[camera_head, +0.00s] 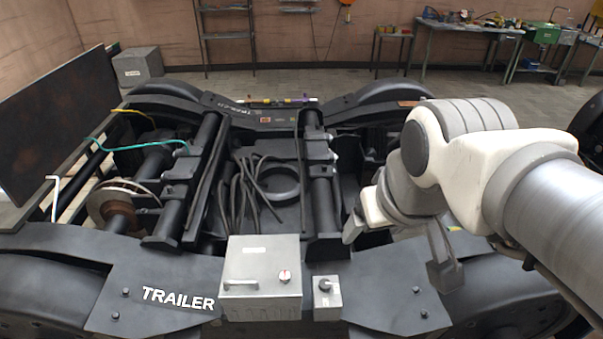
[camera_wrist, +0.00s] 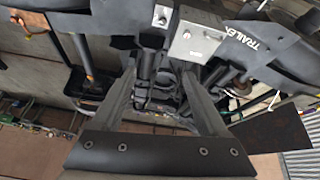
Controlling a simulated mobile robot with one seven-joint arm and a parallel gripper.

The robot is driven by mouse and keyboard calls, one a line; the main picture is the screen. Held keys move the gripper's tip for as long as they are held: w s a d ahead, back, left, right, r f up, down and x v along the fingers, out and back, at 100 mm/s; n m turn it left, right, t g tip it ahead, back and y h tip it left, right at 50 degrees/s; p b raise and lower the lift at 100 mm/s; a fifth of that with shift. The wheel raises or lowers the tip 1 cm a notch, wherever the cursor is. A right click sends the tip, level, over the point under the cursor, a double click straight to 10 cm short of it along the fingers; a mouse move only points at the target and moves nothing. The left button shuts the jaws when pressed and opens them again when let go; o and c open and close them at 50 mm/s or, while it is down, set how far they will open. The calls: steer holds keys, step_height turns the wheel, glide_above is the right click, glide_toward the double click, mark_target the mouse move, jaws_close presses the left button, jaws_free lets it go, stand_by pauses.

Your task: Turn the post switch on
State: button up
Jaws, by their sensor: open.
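A small grey box with a round knob (camera_head: 326,291) sits on the front beam of the bogie, and looks like the post switch; its knob setting is too small to tell. It also shows near the top of the wrist view (camera_wrist: 162,16). Left of it is a larger grey box (camera_head: 262,285) with a handle and a small red-marked dial, also in the wrist view (camera_wrist: 196,42). My gripper (camera_head: 398,252) is open and empty, above and to the right of the small box, apart from it. Its two fingers (camera_wrist: 160,88) spread over the bogie in the wrist view.
The dark bogie frame (camera_head: 270,115) marked TRAILER fills the middle, with cables and a brake disc (camera_head: 125,200) inside. A dark panel (camera_head: 55,125) stands at the left. Workbenches (camera_head: 480,30) are far back.

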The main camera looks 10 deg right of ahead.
steer(key=w+f+n+g+b, duration=0.3)
steer(key=w+f+n+b, duration=0.45)
steer(key=w+f, duration=0.7)
steer(key=n+g+b, duration=0.2)
steer(key=n+b, duration=0.2)
steer(key=b, duration=0.4)
glide_above(325, 283)
step_height(325, 283, down, 19)
step_height(325, 283, down, 18)
steer(key=b, duration=0.5)
steer(key=shift+s+r, duration=0.1)
steer(key=shift+r, duration=0.15)
jaws_close()
